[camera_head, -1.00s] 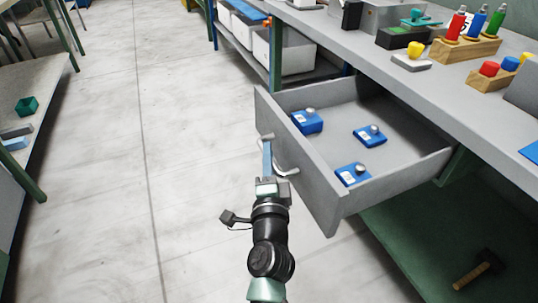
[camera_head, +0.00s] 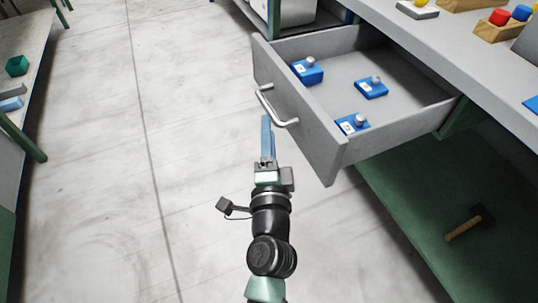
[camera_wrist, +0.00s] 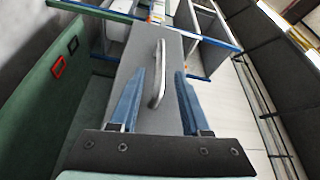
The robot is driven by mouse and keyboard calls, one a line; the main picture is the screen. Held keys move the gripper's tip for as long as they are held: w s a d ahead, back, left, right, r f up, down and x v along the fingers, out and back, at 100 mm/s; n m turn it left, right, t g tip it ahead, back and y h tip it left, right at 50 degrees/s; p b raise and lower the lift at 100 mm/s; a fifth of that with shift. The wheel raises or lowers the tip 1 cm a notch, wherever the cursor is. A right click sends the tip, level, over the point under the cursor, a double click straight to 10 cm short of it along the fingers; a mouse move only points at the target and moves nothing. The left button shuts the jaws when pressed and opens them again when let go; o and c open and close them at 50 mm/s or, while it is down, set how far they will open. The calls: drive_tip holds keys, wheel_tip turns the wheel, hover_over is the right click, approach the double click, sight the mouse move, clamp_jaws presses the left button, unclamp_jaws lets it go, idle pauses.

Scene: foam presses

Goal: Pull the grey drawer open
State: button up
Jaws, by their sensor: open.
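The grey drawer (camera_head: 322,150) stands pulled out from under the workbench, so its inside shows. Its silver bar handle (camera_head: 277,108) is on the front panel and also shows in the wrist view (camera_wrist: 158,75). Several blue blocks with silver knobs, such as the nearest one (camera_head: 352,124), lie in the drawer. My gripper (camera_head: 266,122) is in front of the drawer's front panel. In the wrist view its two blue fingers (camera_wrist: 157,97) are apart, with the handle ahead between them. Nothing is held, and the handle looks clear of the fingers.
The grey workbench top (camera_head: 465,60) runs along the right, with wooden holders of coloured pieces. A hammer (camera_head: 468,222) lies on the green lower shelf (camera_head: 420,215). Another bench (camera_head: 22,125) stands at the left. The floor (camera_head: 190,120) between is clear.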

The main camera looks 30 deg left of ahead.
drive_tip(key=shift+b+v, duration=0.45)
drive_tip(key=shift+v, duration=2.25)
drive_tip(key=w+d+r+n+t, duration=0.1)
drive_tip(key=d+r+n+t, duration=0.15)
drive_tip(key=r, duration=0.65)
drive_tip(key=w+d+r+n+t+h, duration=0.1)
drive_tip(key=w+d+r+n, duration=0.15)
drive_tip(key=r, duration=0.65)
drive_tip(key=d+r+n+t, duration=0.2)
drive_tip(key=r+n, duration=0.2)
drive_tip(key=r, duration=0.5)
drive_tip(key=s+d+r+n+t+h+p, duration=0.1)
drive_tip(key=s+d+r+t+h, duration=0.3)
drive_tip(key=r, duration=0.6)
drive_tip(key=s+d+r+t+h, duration=0.2)
drive_tip(key=s+d+r+h, duration=0.35)
drive_tip(key=r, duration=0.45)
wheel_tip(320, 180, up, 32)
drive_tip(key=w+y+p, duration=0.1)
drive_tip(key=p, duration=3.2)
drive_tip(key=shift+w+d, duration=0.2)
